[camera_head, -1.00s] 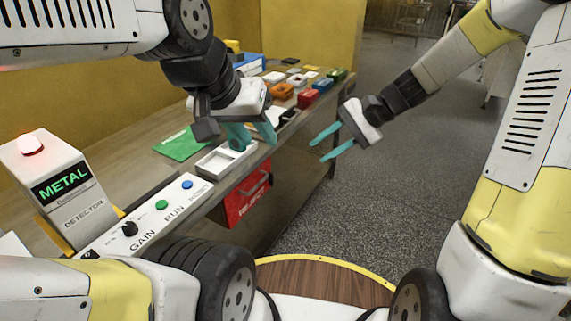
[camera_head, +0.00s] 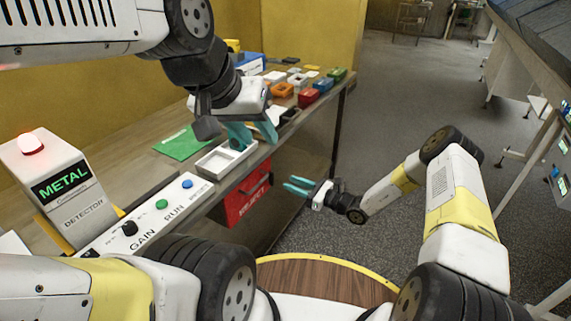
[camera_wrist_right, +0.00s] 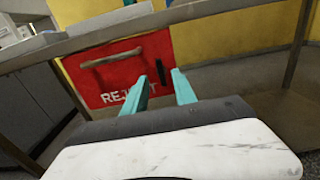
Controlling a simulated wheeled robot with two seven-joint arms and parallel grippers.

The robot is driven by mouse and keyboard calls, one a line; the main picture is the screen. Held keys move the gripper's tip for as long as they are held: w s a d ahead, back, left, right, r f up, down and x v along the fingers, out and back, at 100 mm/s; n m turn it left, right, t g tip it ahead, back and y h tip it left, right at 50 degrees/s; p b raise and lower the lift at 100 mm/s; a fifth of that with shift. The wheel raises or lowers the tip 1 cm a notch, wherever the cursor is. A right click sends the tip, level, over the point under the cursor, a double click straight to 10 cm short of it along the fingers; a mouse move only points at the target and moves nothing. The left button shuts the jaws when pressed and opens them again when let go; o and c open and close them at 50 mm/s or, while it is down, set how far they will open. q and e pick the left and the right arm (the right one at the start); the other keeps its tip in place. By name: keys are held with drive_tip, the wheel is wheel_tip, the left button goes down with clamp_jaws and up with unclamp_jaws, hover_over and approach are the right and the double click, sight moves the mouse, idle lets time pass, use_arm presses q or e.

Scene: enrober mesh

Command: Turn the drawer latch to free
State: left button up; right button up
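The red drawer front (camera_head: 240,208) marked REJECT is under the bench edge; it fills the upper middle of the right wrist view (camera_wrist_right: 120,72), with its bar handle (camera_wrist_right: 112,57). A narrow dark upright piece, which looks like the latch (camera_wrist_right: 177,76), is at the drawer's right side, its lower part hidden by a finger. My right gripper (camera_head: 299,185) is open and empty, to the right of the drawer in the head view. Its two teal fingers (camera_wrist_right: 162,92) point at the drawer's right part, apparently short of it. My left gripper (camera_head: 253,134) is open above the bench, by a white tray.
The white tray (camera_head: 204,168) and a green sheet (camera_head: 183,144) lie on the bench (camera_head: 130,182). A metal detector (camera_head: 60,190) and a button panel (camera_head: 113,238) stand nearer. Small coloured boxes (camera_head: 308,97) line the far end. The floor (camera_head: 385,130) on the right is open.

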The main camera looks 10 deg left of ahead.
sight(273, 176)
drive_tip(key=x, duration=0.7)
drive_tip(key=shift+a, duration=0.2)
drive_tip(key=shift+c, duration=0.2)
clamp_jaws()
